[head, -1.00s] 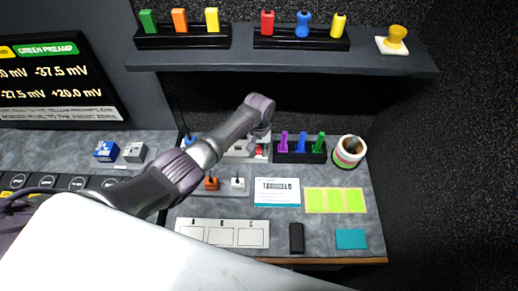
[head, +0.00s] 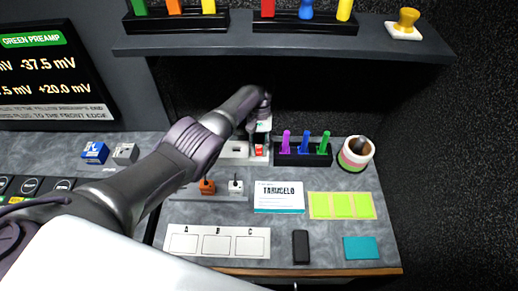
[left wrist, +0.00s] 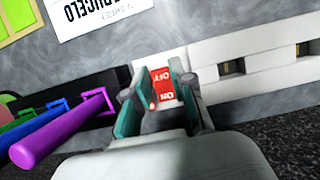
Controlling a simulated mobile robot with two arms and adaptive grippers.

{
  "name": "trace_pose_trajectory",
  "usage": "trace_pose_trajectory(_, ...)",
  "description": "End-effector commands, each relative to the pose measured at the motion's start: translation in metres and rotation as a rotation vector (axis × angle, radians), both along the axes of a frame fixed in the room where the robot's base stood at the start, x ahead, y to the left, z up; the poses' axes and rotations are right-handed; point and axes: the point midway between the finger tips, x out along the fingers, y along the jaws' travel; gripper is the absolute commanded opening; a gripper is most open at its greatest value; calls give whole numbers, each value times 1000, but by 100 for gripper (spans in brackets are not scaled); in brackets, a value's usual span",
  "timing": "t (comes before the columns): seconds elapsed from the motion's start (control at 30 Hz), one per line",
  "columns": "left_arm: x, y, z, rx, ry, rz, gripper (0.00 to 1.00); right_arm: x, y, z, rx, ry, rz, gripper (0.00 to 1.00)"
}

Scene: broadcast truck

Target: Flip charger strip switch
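The charger strip (head: 234,152) is a white bar at the back of the counter; it runs to the right in the left wrist view (left wrist: 235,62). Its red rocker switch (head: 259,149) shows in the left wrist view (left wrist: 163,84) with OFF and ON printed on it. My left gripper (head: 261,140) points down over the switch end. In the left wrist view its two teal-padded fingers (left wrist: 155,100) stand apart on either side of the switch, with nothing held. I cannot tell whether they touch it. My right gripper is not in view.
A black holder (head: 300,158) with purple, blue and green pegs stands just right of the strip. A shelf (head: 280,46) hangs above the back of the counter. Cards and a black block (head: 300,247) lie in front.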

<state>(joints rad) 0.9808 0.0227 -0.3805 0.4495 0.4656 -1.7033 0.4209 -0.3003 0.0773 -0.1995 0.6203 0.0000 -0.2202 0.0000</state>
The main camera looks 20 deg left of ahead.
Motion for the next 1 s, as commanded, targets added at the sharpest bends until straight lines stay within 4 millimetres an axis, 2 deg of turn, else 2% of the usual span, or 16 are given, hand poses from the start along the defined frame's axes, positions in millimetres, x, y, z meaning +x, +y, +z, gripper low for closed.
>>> trace_pose_trajectory(0.33, 0, 0, 1, 1, -2, 0, 33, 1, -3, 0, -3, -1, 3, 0)
trace_pose_trajectory(0.47, 1, 0, 7, 0, -3, -1, 33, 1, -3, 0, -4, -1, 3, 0)
trace_pose_trajectory(0.57, 1, 0, 19, 0, -4, -1, 33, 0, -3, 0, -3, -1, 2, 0)
trace_pose_trajectory(0.9, 2, 3, 84, 5, -8, 1, 33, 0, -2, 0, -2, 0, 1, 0)
trace_pose_trajectory(1.0, 2, 2, 94, 3, -6, 2, 33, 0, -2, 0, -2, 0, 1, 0)
